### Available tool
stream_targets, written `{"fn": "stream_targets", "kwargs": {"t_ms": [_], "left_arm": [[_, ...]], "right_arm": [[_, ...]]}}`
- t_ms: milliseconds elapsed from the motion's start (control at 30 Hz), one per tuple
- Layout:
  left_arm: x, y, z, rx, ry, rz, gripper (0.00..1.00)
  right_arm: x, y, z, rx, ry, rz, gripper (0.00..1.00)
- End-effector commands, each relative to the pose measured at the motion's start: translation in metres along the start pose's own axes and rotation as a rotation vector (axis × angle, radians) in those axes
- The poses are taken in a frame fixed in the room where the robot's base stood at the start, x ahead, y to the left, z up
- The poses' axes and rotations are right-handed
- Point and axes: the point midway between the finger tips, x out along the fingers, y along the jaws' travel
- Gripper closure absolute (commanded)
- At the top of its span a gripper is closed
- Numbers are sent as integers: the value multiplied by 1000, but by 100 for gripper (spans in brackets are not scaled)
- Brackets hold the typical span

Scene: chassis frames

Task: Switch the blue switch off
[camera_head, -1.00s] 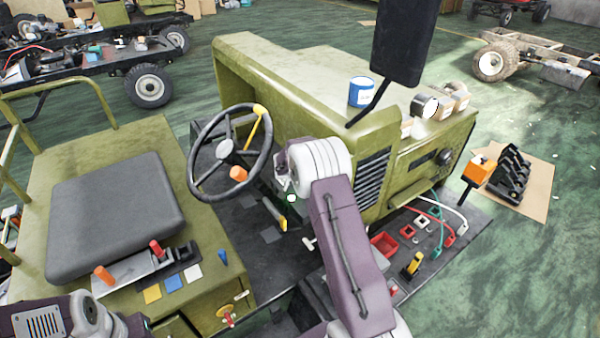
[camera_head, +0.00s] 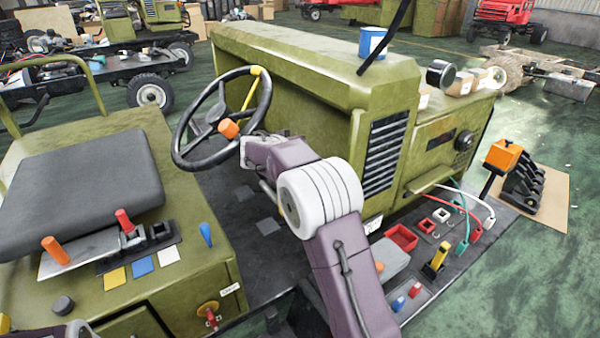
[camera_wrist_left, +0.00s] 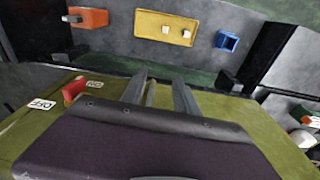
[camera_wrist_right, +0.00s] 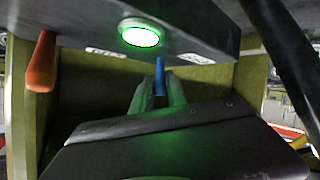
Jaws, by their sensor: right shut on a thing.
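A blue switch lever (camera_wrist_right: 160,77) hangs under a dark panel in the right wrist view, below a lit green round lamp (camera_wrist_right: 141,34). My right gripper (camera_wrist_right: 159,92) is shut on the lever's lower end. In the head view my right arm (camera_head: 320,195) reaches in beside the steering wheel (camera_head: 225,118); its fingertips and the blue switch are hidden there. My left gripper (camera_wrist_left: 160,93) is open and empty in the left wrist view, over an olive surface beside a red handle (camera_wrist_left: 74,89).
An orange lever (camera_wrist_right: 41,62) hangs left of the blue one. A dark post (camera_wrist_right: 285,50) slants at right. The left wrist view shows a yellow panel (camera_wrist_left: 150,27) and a blue part (camera_wrist_left: 227,41). A seat (camera_head: 75,185) and a console with levers (camera_head: 123,222) stand left.

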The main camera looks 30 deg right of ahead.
Motion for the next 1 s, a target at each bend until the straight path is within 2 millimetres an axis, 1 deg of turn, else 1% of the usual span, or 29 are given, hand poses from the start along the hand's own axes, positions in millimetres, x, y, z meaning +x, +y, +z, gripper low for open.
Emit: {"fn": "stream_targets", "kwargs": {"t_ms": [33, 100, 200, 300, 400, 500, 633, 800, 1000], "left_arm": [[34, -1, 4, 0, 0, 0, 64], [54, -1, 6, 0, 0, 0, 64], [78, -2, 8, 0, 0, 0, 64], [99, -2, 10, 0, 0, 0, 64], [115, -2, 12, 0, 0, 0, 64], [127, -2, 13, 0, 0, 0, 64], [136, -3, 14, 0, 0, 0, 64], [140, -3, 14, 0, 0, 0, 64], [140, -3, 14, 0, 0, 0, 64]], "right_arm": [[6, -7, 16, -15, 25, 16, 100], [5, -7, 15, -40, 59, 42, 100], [2, -8, 15, -74, 104, 75, 100], [0, -9, 14, -102, 143, 104, 100], [-2, -9, 12, -127, 177, 128, 100], [-4, -9, 10, -146, 203, 148, 100], [-6, -9, 8, -163, 226, 164, 100], [-7, -8, 6, -175, 240, 175, 100], [-8, -8, 5, -177, 242, 176, 100]]}}
